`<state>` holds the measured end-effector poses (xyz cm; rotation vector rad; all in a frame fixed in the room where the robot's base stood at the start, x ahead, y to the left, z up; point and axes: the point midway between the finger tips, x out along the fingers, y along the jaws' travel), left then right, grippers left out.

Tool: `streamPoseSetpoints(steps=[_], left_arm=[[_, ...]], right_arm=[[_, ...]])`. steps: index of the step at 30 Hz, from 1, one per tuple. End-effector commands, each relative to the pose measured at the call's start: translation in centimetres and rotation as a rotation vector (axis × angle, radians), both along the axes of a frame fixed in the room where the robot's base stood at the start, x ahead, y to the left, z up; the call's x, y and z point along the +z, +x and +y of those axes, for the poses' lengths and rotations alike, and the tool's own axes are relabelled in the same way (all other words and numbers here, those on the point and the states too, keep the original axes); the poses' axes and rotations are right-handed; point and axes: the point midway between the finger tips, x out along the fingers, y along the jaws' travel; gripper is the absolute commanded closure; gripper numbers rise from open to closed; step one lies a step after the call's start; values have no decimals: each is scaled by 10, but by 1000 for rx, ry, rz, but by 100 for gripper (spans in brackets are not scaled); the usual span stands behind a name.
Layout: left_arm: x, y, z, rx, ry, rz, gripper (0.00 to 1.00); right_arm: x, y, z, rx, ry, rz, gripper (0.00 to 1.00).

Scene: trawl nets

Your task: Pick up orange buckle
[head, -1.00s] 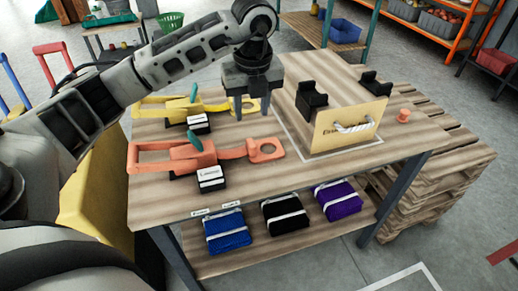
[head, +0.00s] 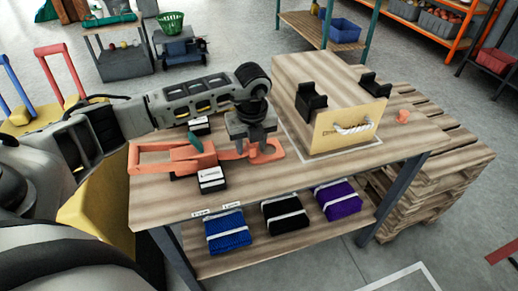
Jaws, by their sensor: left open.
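The orange buckle (head: 178,156) lies on the wooden table, its flat strap reaching right to a ringed end (head: 272,152). My left gripper (head: 252,152) points down right over the strap near the ringed end, with its fingers apart. Whether the fingers touch the strap I cannot tell. A white-labelled black block (head: 211,180) sits in front of the buckle. The yellow buckle behind is mostly hidden by my left arm. My right gripper is not in view.
A wooden box (head: 345,135) with a rope handle and black brackets stands to the right on the table (head: 300,180). Blue, black and purple packs (head: 228,231) lie on the lower shelf. The table's front middle is clear.

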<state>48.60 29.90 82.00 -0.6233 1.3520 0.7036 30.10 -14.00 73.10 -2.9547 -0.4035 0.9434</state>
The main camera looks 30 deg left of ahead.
Motion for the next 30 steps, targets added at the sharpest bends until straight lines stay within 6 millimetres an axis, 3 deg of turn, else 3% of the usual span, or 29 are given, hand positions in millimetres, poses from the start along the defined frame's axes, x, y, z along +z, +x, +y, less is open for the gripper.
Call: streamPoseSetpoints(steps=[4, 9, 22, 28, 30], left_arm=[[0, 0, 0, 0, 0, 0, 58], [0, 0, 0, 0, 0, 0, 100], [7, 1, 0, 1, 0, -3, 100], [33, 1, 0, 0, -1, -6, 100], [45, -7, -7, -5, -1, -6, 100]], right_arm=[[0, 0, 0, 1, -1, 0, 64], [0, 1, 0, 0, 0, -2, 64], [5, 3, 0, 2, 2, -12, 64], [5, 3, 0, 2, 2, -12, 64], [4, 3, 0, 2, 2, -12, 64]])
